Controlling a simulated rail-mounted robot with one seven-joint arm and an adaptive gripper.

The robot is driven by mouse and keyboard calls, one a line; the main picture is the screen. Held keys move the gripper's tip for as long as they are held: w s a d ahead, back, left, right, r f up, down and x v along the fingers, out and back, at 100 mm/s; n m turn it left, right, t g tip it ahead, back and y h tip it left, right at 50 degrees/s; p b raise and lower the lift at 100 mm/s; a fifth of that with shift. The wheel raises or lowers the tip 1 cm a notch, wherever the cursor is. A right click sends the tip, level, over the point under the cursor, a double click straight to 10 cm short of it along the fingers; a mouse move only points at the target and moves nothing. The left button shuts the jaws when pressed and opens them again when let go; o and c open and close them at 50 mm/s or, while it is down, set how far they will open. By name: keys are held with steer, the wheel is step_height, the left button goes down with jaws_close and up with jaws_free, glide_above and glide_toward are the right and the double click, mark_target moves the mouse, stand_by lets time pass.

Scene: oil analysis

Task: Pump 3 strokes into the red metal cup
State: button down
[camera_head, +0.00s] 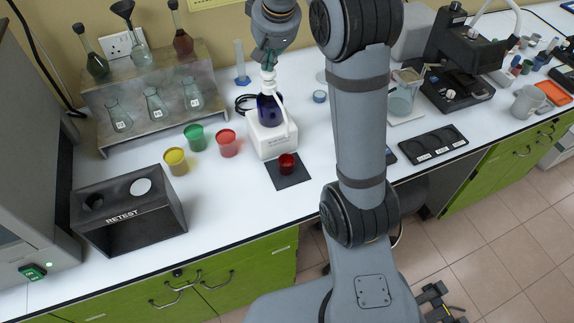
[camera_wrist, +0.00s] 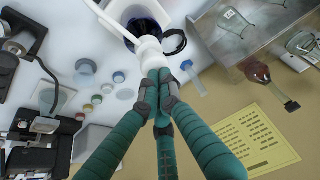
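A dark blue pump bottle (camera_head: 269,110) with a white pump head stands in a white stand (camera_head: 269,141). The pump's white spout reaches down toward the front right. A small dark red metal cup (camera_head: 287,164) stands on a black mat (camera_head: 291,180) in front of the stand, below the spout. My gripper (camera_head: 268,67) points down right above the pump head. In the wrist view its teal fingers are together at the tips, against or just over the white pump head (camera_wrist: 148,43). I cannot tell whether they touch. The red cup is hidden in the wrist view.
Yellow (camera_head: 176,161), green (camera_head: 195,137) and larger red (camera_head: 228,144) cups stand left of the pump. A black RETEST box (camera_head: 127,222) is at front left, a flask rack (camera_head: 150,90) behind. A microscope (camera_head: 455,65) and black tray (camera_head: 433,146) are right.

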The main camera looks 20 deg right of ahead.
steer(key=shift+r+p, duration=1.55)
steer(key=shift+r, duration=0.15)
step_height(320, 180, up, 6)
steer(key=p, duration=0.5)
steer(key=shift+f, duration=0.1)
step_height(320, 180, down, 7)
steer(key=b, duration=0.6)
steer(key=shift+d, duration=0.1)
